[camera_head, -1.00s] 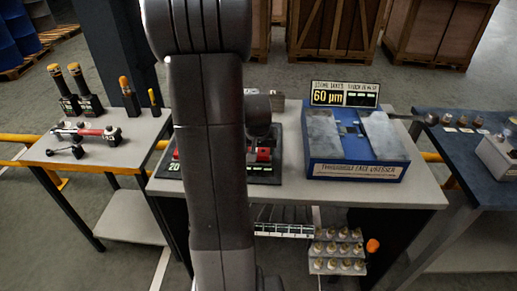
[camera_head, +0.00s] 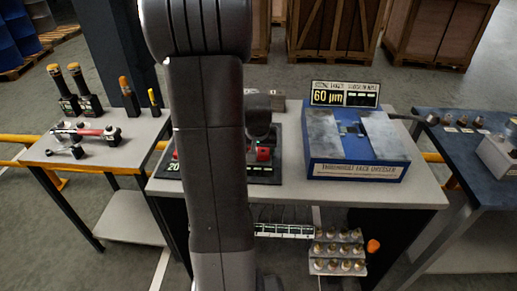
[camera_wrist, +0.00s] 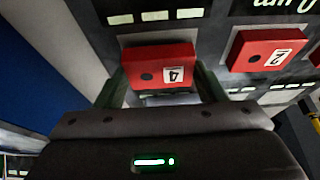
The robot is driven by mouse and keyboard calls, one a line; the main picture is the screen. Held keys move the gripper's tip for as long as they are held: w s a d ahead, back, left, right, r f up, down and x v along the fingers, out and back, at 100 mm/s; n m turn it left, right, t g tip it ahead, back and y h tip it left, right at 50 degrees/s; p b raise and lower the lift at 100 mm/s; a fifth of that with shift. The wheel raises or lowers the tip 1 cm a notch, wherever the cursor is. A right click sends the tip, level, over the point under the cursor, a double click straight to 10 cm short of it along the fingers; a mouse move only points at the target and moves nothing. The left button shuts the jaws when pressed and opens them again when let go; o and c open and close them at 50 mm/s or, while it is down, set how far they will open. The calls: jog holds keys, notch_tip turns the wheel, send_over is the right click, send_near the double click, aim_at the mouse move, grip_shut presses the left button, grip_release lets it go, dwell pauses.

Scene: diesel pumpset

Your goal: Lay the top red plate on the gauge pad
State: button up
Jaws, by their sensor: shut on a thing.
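A red plate with a "4" label (camera_wrist: 160,63) is between the two fingers of my gripper (camera_wrist: 163,82) in the wrist view. The fingers are shut on its sides. A second red plate, labelled "2" (camera_wrist: 268,50), lies to the right on the black board (camera_wrist: 215,22). In the head view my arm hides most of this board and the gripper. A red piece (camera_head: 264,153) shows just right of the arm. I cannot tell which surface is the gauge pad, nor whether the held plate touches anything beneath it.
A blue dresser block (camera_head: 357,171) with grey top plates stands right on the grey bench (camera_head: 430,192), with a "60 µm" sign (camera_head: 345,94) behind it. A side table (camera_head: 95,163) at left holds tools. A dark blue table (camera_head: 470,160) is at right.

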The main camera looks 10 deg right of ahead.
jog(key=shift+f+b, duration=0.25)
jog(key=shift+b, duration=0.05)
jog(key=shift+f+b, duration=0.35)
jog(key=shift+f, duration=0.1)
jog(key=o, duration=1.4)
jog(key=shift+c, duration=0.2)
jog(key=v, duration=1.4)
jog(key=shift+p, duration=0.4)
